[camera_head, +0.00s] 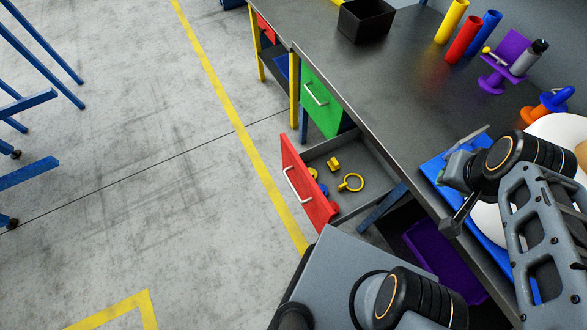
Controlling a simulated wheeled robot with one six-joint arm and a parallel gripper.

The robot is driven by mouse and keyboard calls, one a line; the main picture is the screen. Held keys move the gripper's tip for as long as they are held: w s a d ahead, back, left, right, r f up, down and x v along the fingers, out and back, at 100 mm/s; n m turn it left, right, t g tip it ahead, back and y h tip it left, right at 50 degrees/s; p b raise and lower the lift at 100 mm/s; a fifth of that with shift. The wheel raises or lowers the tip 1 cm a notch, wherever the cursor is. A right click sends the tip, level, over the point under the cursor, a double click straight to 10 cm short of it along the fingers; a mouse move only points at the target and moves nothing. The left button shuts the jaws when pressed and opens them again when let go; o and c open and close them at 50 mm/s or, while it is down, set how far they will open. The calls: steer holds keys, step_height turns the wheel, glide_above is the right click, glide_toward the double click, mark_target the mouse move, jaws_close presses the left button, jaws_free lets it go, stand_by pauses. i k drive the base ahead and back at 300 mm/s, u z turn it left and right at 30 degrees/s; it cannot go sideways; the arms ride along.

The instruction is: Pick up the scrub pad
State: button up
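I cannot make out a scrub pad for certain in this view. A small yellow block-like thing (334,163) lies in the open drawer, but it is too small to identify. My gripper (463,176) is at the right, above the blue mat (434,168) on the workbench. Its two fingers look spread apart, and I see nothing held between them. My arm hides part of the mat and of the white round thing (483,222) on it.
The open red-fronted drawer (365,158) also holds a yellow ring (351,182) and small blue and red pieces. A black bin (366,20), upright coloured cylinders (463,40) and a purple stand (506,55) are on the bench (400,85).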

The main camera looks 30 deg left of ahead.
mark_target(333, 165)
steer(key=u, duration=0.85)
steer(key=k, duration=0.45)
steer(key=u, duration=0.5)
steer(key=i, duration=0.75)
steer(key=z, duration=0.3)
